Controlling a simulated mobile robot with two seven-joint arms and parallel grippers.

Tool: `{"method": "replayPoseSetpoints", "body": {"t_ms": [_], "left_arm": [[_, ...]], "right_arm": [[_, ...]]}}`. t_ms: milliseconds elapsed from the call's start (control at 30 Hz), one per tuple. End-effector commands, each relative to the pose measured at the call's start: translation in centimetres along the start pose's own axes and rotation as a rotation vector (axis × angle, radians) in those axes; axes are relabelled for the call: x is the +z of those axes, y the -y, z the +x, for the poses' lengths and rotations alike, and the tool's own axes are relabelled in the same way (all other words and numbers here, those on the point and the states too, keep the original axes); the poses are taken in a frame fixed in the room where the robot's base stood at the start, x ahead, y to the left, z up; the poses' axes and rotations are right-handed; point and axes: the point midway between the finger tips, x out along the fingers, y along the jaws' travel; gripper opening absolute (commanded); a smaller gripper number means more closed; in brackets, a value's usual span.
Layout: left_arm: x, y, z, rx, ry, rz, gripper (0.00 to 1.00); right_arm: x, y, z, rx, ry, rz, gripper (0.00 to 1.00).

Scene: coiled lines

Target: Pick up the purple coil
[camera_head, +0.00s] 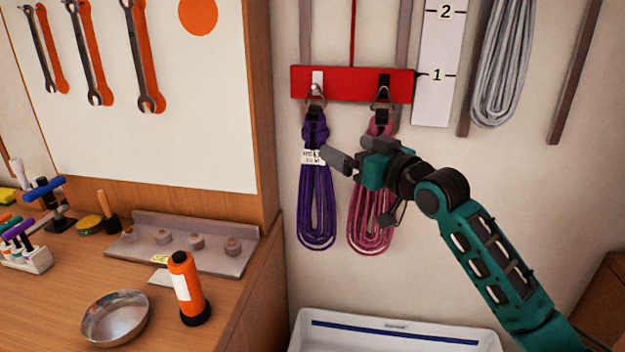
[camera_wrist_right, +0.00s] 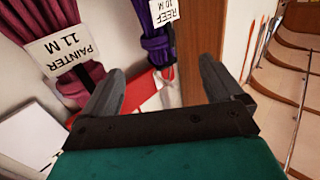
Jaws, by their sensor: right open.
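The purple coil (camera_head: 317,205) hangs from a hook on the red rack in the head view, with a white tag near its top. In the right wrist view the purple coil (camera_wrist_right: 157,50) appears upside down with a tag reading "REEF 10 M", beyond the gap between the fingers. My right gripper (camera_head: 345,148) is open and empty, in front of the upper pink coil, with its fingers pointing left towards the purple coil's tag. Its two fingers also show in the wrist view (camera_wrist_right: 160,72). Whether a finger touches the purple coil cannot be told. My left gripper is out of view.
The pink coil (camera_head: 370,225) hangs beside the purple one, partly hidden by my gripper; its tag reads "PAINTER 11 M". The red rack (camera_head: 350,84) is above. A grey coil (camera_head: 503,60) hangs right. A white bin (camera_head: 400,343) is below, a wooden cabinet (camera_head: 258,110) left.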

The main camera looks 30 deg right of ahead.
Motion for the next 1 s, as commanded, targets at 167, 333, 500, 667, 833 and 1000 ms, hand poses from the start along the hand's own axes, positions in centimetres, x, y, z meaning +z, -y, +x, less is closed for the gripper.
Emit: {"method": "replayPoseSetpoints", "body": {"t_ms": [167,333,500,667,833,1000], "left_arm": [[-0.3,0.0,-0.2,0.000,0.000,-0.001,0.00],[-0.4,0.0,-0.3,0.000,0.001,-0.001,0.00],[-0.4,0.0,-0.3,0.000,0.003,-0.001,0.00],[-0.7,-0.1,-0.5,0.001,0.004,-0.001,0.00],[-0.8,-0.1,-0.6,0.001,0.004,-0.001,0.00],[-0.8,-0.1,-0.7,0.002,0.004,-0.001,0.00]], "right_arm": [[-0.1,0.1,3.3,-0.001,-0.001,0.003,0.94],[0.0,0.0,5.2,-0.001,-0.001,0.001,0.94],[0.0,0.0,6.0,-0.001,0.000,0.001,0.94],[-0.3,-0.3,7.9,0.000,0.000,0.001,0.94],[-0.3,-0.4,9.9,-0.001,0.000,0.002,0.94],[-0.2,-0.4,10.8,0.000,0.001,-0.001,0.94]]}}
